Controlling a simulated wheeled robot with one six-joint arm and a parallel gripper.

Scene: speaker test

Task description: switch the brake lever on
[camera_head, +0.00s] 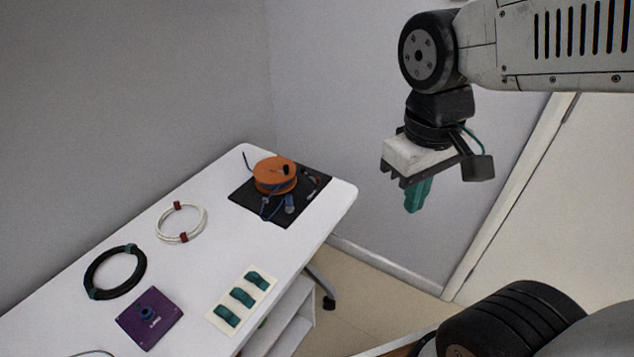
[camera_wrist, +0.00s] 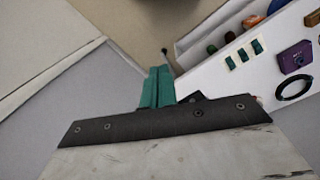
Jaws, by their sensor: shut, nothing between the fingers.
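My gripper (camera_head: 415,196) hangs in the air to the right of the table, pointing down, well apart from everything on it. Its teal fingers are together with nothing between them, as the wrist view (camera_wrist: 157,86) also shows. Small dark and red parts lie at the base's right side. I cannot make out for sure which part is the brake lever, or its position.
The white table (camera_head: 203,266) also holds a white cable coil (camera_head: 160,226), a black coil (camera_head: 86,273), a purple box with a knob (camera_head: 165,319) and a pale card (camera_head: 216,311) with three teal pieces. Walls stand behind the table. The air between gripper and reel is clear.

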